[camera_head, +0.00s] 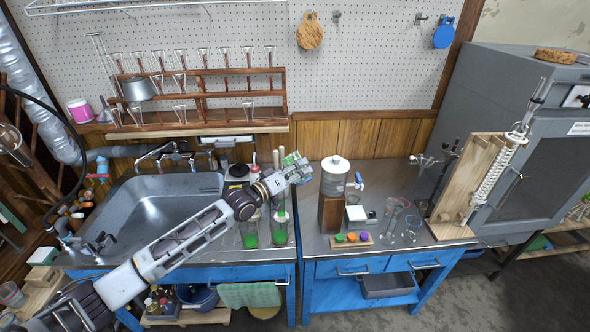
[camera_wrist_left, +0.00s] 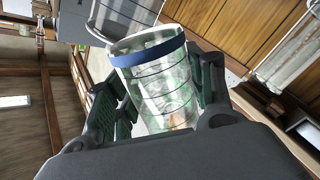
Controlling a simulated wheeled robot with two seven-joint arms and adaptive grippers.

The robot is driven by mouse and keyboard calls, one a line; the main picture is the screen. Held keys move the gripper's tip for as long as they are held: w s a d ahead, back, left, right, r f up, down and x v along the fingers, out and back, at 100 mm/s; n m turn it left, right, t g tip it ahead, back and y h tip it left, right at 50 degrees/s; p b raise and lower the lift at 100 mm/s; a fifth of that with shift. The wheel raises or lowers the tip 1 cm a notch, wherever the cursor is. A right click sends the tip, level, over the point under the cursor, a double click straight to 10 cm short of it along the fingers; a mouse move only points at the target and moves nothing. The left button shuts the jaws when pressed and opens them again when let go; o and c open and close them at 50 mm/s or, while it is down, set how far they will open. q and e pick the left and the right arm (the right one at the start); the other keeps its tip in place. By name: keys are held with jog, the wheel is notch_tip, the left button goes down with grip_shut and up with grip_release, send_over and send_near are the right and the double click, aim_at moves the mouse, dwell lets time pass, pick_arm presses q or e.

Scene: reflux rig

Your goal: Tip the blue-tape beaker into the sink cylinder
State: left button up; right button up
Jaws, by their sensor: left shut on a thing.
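My left gripper (camera_head: 297,168) is above the counter, just left of the white-lidded jar, in the head view. In the left wrist view the gripper (camera_wrist_left: 160,82) is shut on a clear beaker (camera_wrist_left: 164,92) with a blue tape band just below its rim. The beaker looks tilted in that view; its contents are unclear. Two tall clear vessels with green in the bottom, one at the left (camera_head: 249,234) and one at the right (camera_head: 279,227), stand beside the sink, below my forearm. I cannot tell which is the sink cylinder. My right gripper is not in view.
The steel sink (camera_head: 165,205) is at left, partly behind my arm. The white-lidded jar (camera_head: 335,178) stands on a wooden block (camera_head: 331,212). A tray with coloured pieces (camera_head: 351,239) and glassware (camera_head: 397,207) are to the right. A glassware rack (camera_head: 200,85) is behind.

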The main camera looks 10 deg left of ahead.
pick_arm(q)
jog(key=d+r+m, duration=0.1)
jog(key=s+d+r+m+p, duration=0.1)
jog(key=r+m, duration=0.1)
jog(key=s+d+r+m+p, duration=0.1)
jog(key=r, duration=0.1)
jog(key=shift+d, duration=0.1)
jog(key=shift+s+d+r+m, duration=0.1)
jog(key=shift+s+m, duration=0.05)
jog(key=shift+m, duration=1.45)
jog(key=shift+a+m, duration=0.2)
jog(key=shift+m, duration=0.5)
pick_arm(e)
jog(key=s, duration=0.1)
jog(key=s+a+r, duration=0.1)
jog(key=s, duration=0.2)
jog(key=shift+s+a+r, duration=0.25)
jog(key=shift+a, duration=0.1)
